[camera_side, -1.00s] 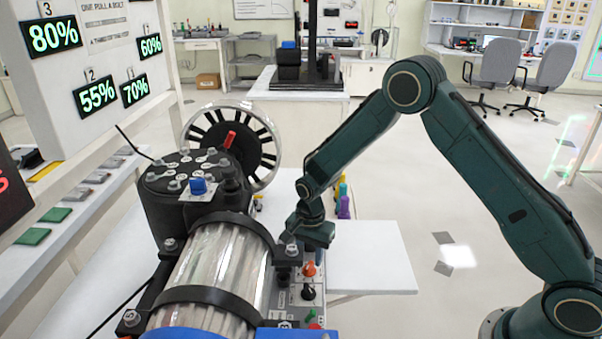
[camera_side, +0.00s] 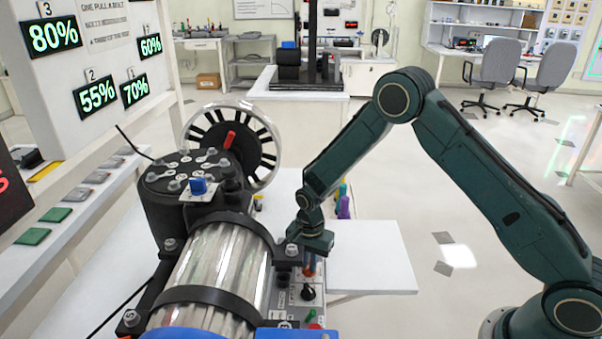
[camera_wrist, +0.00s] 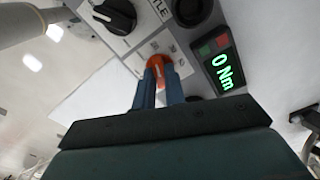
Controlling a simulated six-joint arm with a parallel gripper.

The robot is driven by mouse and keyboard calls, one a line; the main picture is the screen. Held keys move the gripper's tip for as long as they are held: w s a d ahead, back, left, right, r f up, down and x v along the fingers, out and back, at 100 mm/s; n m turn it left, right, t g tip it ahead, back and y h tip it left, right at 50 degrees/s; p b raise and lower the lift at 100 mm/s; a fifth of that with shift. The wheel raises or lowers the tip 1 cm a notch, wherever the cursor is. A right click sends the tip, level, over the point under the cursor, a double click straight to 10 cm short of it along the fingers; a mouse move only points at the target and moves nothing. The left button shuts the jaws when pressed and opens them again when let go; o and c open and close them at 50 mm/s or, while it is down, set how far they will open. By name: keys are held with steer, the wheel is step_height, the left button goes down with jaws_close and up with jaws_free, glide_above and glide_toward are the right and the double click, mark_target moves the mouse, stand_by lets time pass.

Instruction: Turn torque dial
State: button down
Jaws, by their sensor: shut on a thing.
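The orange dial (camera_wrist: 158,66) sits on the light control panel (camera_wrist: 150,40), near a small display (camera_wrist: 222,72) reading 0 Nm in green. My gripper (camera_wrist: 160,75) has its two blue fingers on either side of the orange dial and is shut on it. In the side view my gripper (camera_side: 310,262) points down at the panel beside the large metal cylinder (camera_side: 222,265), and its fingers hide most of the dial. The dial's pointer setting cannot be made out.
A black knob (camera_wrist: 113,17) and a dark round fitting (camera_wrist: 191,10) are close to the dial. A spoked wheel (camera_side: 262,165) and a black bolted housing (camera_side: 195,210) stand to the left. The white table (camera_side: 370,258) to the right is clear.

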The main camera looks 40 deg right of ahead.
steer(key=shift+n, duration=0.3)
steer(key=n, duration=0.4)
steer(key=shift+n, duration=2.1)
steer(key=c, duration=1.5)
jaws_free()
steer(key=shift+o, duration=0.2)
steer(key=shift+r, duration=0.15)
